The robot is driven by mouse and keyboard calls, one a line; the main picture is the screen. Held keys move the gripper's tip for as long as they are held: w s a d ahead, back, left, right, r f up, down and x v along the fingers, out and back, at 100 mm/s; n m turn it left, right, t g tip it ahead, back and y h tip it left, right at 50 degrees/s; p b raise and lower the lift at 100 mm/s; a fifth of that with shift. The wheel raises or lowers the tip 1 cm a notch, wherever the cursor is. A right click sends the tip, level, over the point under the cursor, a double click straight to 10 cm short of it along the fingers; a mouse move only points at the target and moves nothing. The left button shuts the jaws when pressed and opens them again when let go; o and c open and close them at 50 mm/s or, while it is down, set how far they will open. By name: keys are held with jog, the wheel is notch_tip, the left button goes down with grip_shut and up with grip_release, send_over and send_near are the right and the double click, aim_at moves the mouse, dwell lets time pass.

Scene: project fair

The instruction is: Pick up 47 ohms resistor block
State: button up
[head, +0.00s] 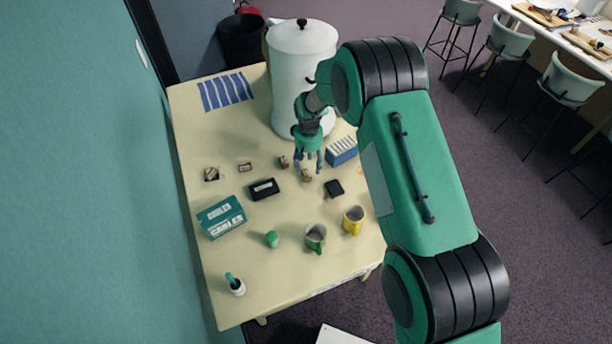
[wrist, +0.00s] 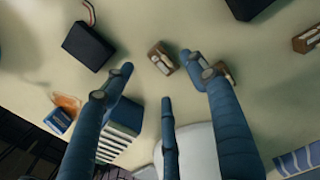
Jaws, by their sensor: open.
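Several small brown blocks with pale faces lie on the table; their markings are too small to read, so I cannot tell which is 47 ohms. One small block (head: 307,176) lies just below my gripper (head: 308,168); this block also shows in the wrist view (wrist: 161,57), ahead of the open fingers. A second block (head: 283,161) lies to its left, partly hidden behind a finger in the wrist view (wrist: 229,74). A third block (head: 245,167) is farther left and shows at the right edge of the wrist view (wrist: 306,40). My gripper's fingers (wrist: 158,80) are spread and empty.
A large white urn (head: 300,65) stands close behind my gripper. A blue-and-white box (head: 343,151) is to its right. A black box (head: 334,188) and a black device (head: 263,189) lie in front. Mugs (head: 315,237) stand nearer the front edge.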

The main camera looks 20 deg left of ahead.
aim_at(308, 173)
jog(key=shift+f+p, duration=0.55)
jog(key=shift+f, duration=2.05)
jog(key=c, duration=1.3)
